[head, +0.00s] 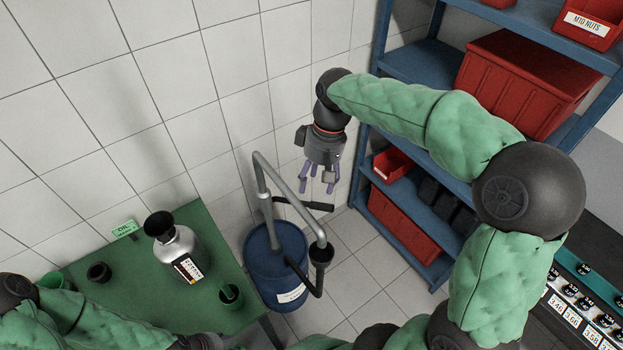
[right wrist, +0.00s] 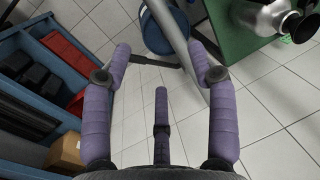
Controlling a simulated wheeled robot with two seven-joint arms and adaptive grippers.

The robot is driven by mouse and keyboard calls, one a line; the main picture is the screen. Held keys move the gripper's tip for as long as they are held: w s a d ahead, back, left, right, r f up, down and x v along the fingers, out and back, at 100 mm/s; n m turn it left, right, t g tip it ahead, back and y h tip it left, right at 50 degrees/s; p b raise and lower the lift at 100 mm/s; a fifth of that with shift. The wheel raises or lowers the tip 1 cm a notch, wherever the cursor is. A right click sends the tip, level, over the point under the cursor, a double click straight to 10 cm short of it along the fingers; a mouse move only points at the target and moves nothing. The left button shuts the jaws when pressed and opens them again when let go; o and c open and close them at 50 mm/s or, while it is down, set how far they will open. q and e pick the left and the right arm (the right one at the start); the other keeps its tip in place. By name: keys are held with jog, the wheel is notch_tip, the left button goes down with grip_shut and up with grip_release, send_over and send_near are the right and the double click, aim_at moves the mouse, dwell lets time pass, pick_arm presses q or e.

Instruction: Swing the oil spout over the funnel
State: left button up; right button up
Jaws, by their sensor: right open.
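The grey pipe of the oil spout (head: 292,200) rises from the blue drum (head: 272,280) and slopes down to the right. Its black end (head: 321,255) hangs to the right of the drum, away from the bottle. A black bar handle (head: 305,204) sticks out from the pipe. A black funnel (head: 158,225) sits in the mouth of a silver bottle (head: 180,248) on the green table. My right gripper (head: 321,188) is open and empty, just above the handle. In the right wrist view the handle (right wrist: 152,62) shows beyond the open fingers. My left gripper (head: 203,342) is only partly visible at the bottom edge.
The green table (head: 205,215) also holds small cups and an oil sign (head: 125,229). A blue shelf (head: 425,65) with red bins stands close to the right of my right gripper. A tiled wall is behind. Tiled floor is clear between drum and shelf.

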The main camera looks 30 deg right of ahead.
aim_at(308, 212)
jog(key=x, duration=0.5)
jog(key=s+x, duration=0.1)
jog(key=x, duration=0.2)
jog(key=shift+a+f+p, duration=0.25)
jog(key=shift+a+p, duration=0.05)
jog(key=shift+a+f, duration=0.1)
jog(key=shift+f, duration=0.15)
jog(key=shift+w+f, duration=0.1)
jog(key=shift+f, duration=0.3)
jog(key=shift+c, duration=0.6)
grip_shut()
